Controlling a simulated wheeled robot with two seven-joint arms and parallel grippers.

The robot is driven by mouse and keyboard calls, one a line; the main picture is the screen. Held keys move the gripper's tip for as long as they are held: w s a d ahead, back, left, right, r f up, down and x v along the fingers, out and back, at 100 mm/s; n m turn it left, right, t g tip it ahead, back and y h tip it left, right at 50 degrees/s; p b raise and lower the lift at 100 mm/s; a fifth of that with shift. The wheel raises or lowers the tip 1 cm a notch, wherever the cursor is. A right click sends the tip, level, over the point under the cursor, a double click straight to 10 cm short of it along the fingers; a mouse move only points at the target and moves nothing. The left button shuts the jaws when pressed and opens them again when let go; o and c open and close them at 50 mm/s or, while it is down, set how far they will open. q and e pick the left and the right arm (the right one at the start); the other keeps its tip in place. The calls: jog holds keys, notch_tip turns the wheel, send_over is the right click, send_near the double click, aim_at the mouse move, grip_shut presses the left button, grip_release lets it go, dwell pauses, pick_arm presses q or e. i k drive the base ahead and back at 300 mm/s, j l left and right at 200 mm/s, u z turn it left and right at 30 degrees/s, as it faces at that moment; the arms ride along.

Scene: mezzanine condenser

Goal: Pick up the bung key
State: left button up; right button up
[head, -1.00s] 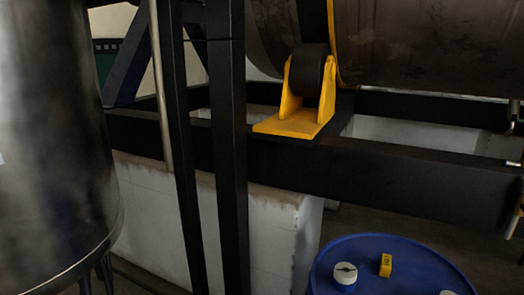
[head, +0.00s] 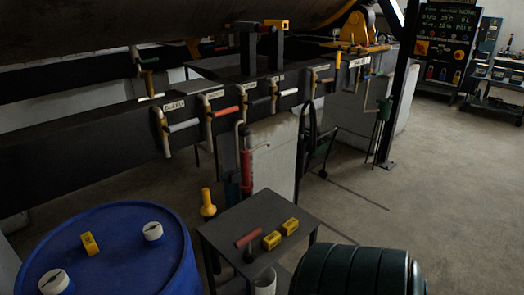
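A small T-shaped tool with a red handle (head: 247,239) and a dark shaft lies or stands on the small dark table (head: 225,220). It looks like the bung key, but it is too small to be sure. The blue drum (head: 130,225) at the lower left has two white bung caps, one near its front left edge (head: 53,281) and one at its right (head: 152,231). Neither of my grippers is in view.
Two yellow blocks (head: 271,240) (head: 290,226) sit beside the red tool. A dark ribbed drum (head: 350,272) stands right of the table. Pipes with levers (head: 182,125) line the black beam. Floor at right is open.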

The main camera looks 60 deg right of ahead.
aim_at(247, 238)
jog(key=z, duration=1.9)
jog(key=j, duration=0.15)
